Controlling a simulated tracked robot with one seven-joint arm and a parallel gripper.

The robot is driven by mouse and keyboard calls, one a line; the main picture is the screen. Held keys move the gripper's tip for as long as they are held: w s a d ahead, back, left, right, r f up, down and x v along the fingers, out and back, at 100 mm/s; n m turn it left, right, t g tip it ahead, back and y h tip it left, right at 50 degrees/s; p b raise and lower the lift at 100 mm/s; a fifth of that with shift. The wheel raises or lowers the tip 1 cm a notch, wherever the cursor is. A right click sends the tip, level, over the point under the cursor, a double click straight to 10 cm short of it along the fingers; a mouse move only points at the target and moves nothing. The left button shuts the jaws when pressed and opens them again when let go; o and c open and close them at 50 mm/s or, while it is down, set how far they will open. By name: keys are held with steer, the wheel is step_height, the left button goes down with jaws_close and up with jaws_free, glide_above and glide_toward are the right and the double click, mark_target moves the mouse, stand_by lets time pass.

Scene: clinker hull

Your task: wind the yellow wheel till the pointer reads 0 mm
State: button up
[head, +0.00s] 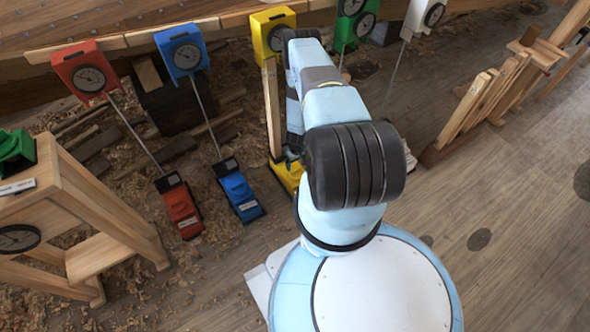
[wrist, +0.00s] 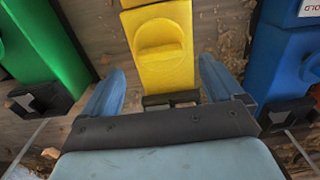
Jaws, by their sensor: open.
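The yellow unit's base (head: 286,179) sits on the floor in the head view, partly behind my arm. Its yellow gauge box (head: 266,22) stands at the top of a wooden post; my arm partly covers the dial, and its reading cannot be made out. In the wrist view the yellow wheel (wrist: 161,58) is a round knob with a raised bar across it, on the yellow body. My gripper (wrist: 162,68) is open, its blue fingers apart on either side of the yellow body. Whether they touch anything is unclear.
A green unit (wrist: 45,45) is close on the left and a blue unit (wrist: 285,60) close on the right. In the head view, red (head: 182,209) and blue (head: 238,192) bases stand left of the yellow one. A wooden trestle (head: 90,215) is at left; open floor lies at right.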

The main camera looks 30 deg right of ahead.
mark_target(296, 169)
steer(key=shift+f, duration=2.6)
steer(key=c, duration=1)
steer(key=shift+a, duration=0.3)
steer(key=shift+c, duration=0.2)
steer(key=shift+d, duration=0.1)
